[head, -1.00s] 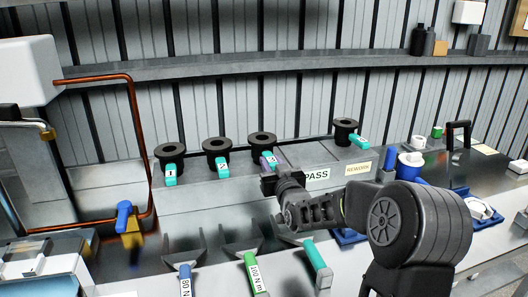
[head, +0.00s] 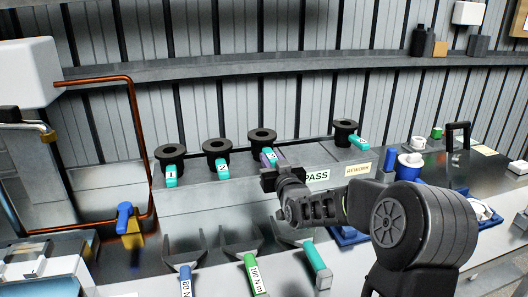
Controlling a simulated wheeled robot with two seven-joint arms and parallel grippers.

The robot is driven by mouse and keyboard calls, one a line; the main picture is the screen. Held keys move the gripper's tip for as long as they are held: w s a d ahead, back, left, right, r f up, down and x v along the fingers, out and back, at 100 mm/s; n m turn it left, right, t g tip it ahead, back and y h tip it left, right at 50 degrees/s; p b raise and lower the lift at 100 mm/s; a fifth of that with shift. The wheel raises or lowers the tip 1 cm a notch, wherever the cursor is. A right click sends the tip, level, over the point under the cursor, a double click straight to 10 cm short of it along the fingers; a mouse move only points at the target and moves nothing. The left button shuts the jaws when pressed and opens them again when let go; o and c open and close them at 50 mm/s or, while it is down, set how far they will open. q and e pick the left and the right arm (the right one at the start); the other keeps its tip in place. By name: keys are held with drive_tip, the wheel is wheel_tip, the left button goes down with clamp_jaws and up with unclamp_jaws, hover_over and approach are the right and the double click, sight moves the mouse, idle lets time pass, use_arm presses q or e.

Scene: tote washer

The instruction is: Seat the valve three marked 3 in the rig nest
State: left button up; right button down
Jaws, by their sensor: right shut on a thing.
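Black round flanged valve bodies with teal handles stand in a row on the grey ledge. The left valve (head: 170,154) is marked 1 and the one beside it (head: 216,150) is marked 2. The third valve (head: 262,137) has a teal handle (head: 268,157) whose mark is too small to read surely; by its place it is valve three. My right gripper (head: 270,172) is at this handle, shut on it, with the fingertips partly hidden by the wrist. A small purple piece (head: 280,157) shows beside the handle. I cannot make out the rig nest for certain. My left gripper is out of view.
Another black valve (head: 345,132) stands further right, near the PASS (head: 317,176) and REWORK (head: 358,169) labels. Forked tools with blue (head: 186,280), green (head: 251,272) and teal (head: 318,265) handles lie in front. A copper pipe (head: 133,100) with a blue lever (head: 124,214) is at left.

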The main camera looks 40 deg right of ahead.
drive_tip(key=shift+r+p, duration=0.9)
drive_tip(key=shift+r, duration=1.9)
